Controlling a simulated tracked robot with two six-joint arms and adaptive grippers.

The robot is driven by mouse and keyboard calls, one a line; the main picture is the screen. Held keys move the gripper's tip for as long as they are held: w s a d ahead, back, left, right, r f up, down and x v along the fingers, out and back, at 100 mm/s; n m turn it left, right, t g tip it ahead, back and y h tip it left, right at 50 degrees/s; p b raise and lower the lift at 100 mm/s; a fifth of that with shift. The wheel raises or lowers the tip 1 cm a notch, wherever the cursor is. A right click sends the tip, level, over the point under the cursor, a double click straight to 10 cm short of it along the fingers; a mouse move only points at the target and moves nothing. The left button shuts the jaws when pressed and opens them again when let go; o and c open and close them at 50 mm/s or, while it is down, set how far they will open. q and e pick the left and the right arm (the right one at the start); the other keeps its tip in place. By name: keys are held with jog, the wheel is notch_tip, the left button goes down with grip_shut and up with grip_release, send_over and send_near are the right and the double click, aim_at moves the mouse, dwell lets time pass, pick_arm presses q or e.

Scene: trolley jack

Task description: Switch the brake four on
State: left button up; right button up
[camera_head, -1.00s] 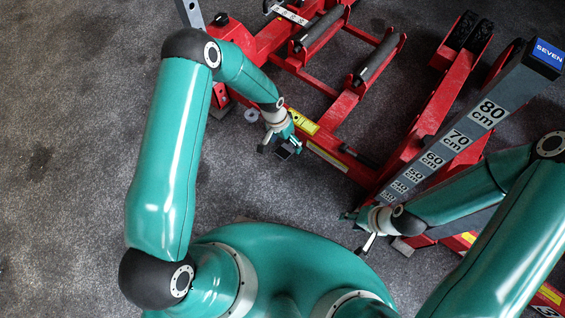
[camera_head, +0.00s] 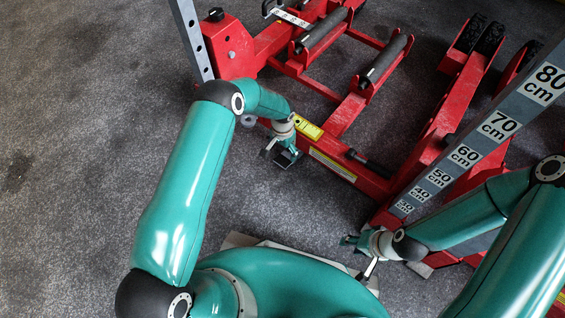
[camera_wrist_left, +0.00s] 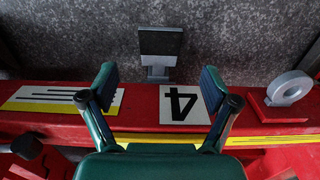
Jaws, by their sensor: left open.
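The brake four (camera_wrist_left: 160,42) is a dark rectangular pedal on a short grey stem, jutting from the red beam beside a white label with a black 4 (camera_wrist_left: 184,105). It also shows in the head view as a dark square (camera_head: 288,157) below the left wrist. My left gripper (camera_wrist_left: 159,87) is open above the beam. Its fingers are spread to either side of the pedal's stem in the picture, with nothing between them. Whether they touch the pedal cannot be told. My right gripper (camera_head: 359,254) is apart from it, at the lower middle, fingers spread and empty.
The red jack frame (camera_head: 345,112) fills the upper right. A grey ring lug (camera_wrist_left: 290,88) stands on the beam right of the label. A grey post with height marks (camera_head: 467,155) rises near my right arm. Open grey floor (camera_head: 85,150) lies at left.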

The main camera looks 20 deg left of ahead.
pick_arm(q)
notch_tip(320, 180, down, 9)
jog(key=b, duration=0.2)
jog(key=shift+r+b, duration=0.2)
jog(key=shift+b, duration=0.2)
